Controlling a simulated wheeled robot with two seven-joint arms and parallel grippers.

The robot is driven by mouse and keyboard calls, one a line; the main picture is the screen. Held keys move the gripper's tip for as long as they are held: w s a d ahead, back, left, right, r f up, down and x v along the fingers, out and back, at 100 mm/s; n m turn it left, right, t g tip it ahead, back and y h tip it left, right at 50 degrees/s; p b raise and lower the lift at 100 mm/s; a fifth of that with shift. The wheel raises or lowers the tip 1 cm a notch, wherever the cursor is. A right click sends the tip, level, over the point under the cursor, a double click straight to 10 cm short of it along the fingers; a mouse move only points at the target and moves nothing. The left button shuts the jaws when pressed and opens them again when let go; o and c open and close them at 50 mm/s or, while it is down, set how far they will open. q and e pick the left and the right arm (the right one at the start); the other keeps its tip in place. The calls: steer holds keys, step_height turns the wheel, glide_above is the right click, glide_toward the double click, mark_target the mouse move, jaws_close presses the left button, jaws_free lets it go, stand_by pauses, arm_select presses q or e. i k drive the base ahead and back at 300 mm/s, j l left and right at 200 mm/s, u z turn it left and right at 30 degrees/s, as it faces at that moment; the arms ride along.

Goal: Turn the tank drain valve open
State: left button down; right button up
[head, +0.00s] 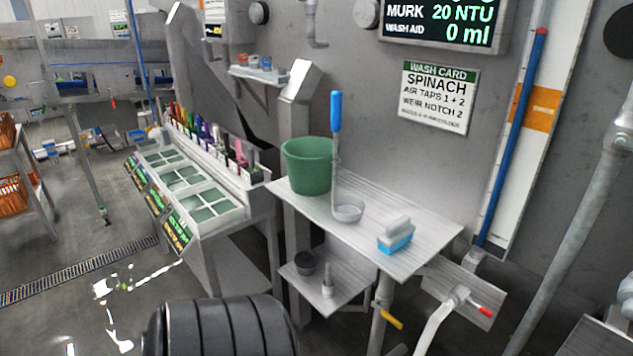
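Two small valves show low at the right in the head view. One has a yellow lever (390,319) on an upright pipe below the grey bench and tilts down to the right. The other has a red-tipped lever (481,310) beside a pale bent pipe (436,318), in front of a small grey plate. I cannot tell which one is the tank drain valve, or whether either stands open. Neither of my grippers is in view.
A lower shelf (318,300) bears small dark items. A slanted pipe (570,230) stands at the right. Left floor has wet patches.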

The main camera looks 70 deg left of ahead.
mark_target(398, 324)
steer(key=u, duration=1.55)
